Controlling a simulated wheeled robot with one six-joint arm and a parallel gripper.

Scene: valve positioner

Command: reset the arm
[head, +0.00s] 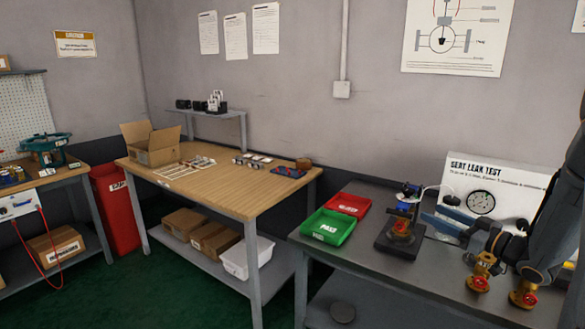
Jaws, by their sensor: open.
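My arm comes in from the right edge and bends down over the grey bench (370,205). My gripper (431,213) points left above the bench, in front of the seat leak test panel (515,185). Its two blue-grey fingers are apart, and I see nothing held between them. A valve with a red and brass part (401,230) sits on a dark stand just left of the fingertips; I cannot tell whether they touch it. Two brass valves with red parts (480,270) (524,292) stand at the bench's front right, below my arm.
A green tray (328,227) and a red tray (348,204) sit at the bench's left end. The panel with its gauge stands close behind my gripper. A wooden table (225,190) with a cardboard box (150,143) is farther left. The bench's front middle is clear.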

